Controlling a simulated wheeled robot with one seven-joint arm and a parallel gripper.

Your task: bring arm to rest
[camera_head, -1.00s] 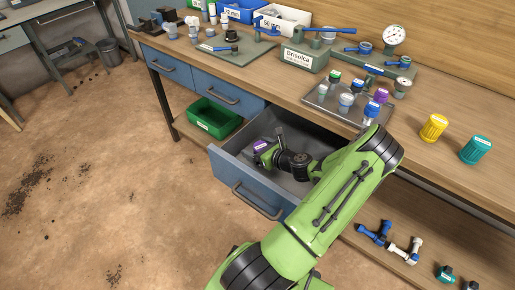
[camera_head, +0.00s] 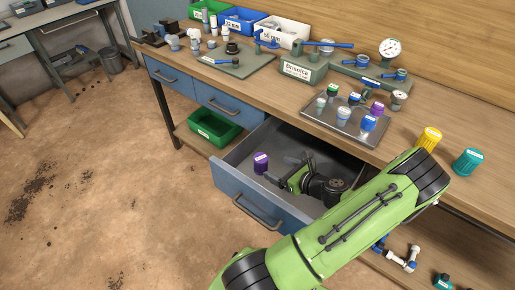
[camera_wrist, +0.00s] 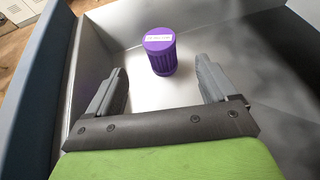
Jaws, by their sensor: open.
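My green arm reaches over the open blue drawer, and my gripper (camera_head: 287,172) is inside it, low between the drawer walls. In the wrist view my gripper (camera_wrist: 163,92) has its two grey fingers wide apart with nothing between them. A purple cap with a white label (camera_head: 260,163) stands upright in the left part of the drawer (camera_head: 238,188). The cap also shows in the wrist view (camera_wrist: 161,56), standing on the drawer floor beyond the fingertips and apart from them.
The workbench (camera_head: 300,125) runs above the drawer. A metal tray (camera_head: 318,108) holds several capped pieces. A yellow cap (camera_head: 429,138) and a teal cap (camera_head: 468,161) stand near my arm's elbow. A green bin (camera_head: 213,128) sits on the lower shelf. The floor at left is free.

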